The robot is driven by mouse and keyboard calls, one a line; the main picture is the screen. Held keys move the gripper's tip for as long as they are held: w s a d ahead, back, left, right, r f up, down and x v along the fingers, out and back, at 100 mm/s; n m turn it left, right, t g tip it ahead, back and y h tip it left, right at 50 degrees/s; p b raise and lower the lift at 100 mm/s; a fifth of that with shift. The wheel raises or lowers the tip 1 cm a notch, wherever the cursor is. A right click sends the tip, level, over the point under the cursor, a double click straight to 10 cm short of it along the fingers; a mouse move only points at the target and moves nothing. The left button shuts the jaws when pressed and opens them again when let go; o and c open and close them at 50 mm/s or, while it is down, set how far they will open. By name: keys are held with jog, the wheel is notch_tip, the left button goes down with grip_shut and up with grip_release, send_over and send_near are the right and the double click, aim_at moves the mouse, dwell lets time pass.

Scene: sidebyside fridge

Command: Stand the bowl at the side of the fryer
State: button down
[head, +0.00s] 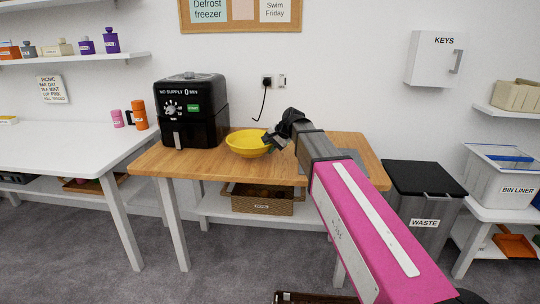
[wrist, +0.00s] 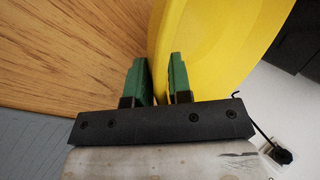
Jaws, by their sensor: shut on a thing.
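The yellow bowl (head: 248,142) is just right of the black fryer (head: 190,110), on or just above the wooden table in the head view. My gripper (head: 270,138) reaches in from the right and is shut on the bowl's right rim. In the wrist view the green fingers of my gripper (wrist: 160,82) have the rim of the bowl (wrist: 225,45) between them. The bowl looks upright in the head view. I cannot tell whether its base touches the table. The fryer has a dial and a front handle.
The wooden table (head: 150,160) has bare wood in front of the fryer and bowl. A black cable hangs from the wall socket (head: 267,81) behind. A wicker basket (head: 262,199) sits on the shelf below. A waste bin (head: 425,178) stands to the right.

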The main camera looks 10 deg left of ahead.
jog(key=shift+f, duration=1.5)
jog(key=c, duration=1)
grip_release()
jog(key=shift+f, duration=0.15)
jog(key=shift+c, duration=0.2)
jog(key=v, duration=1.2)
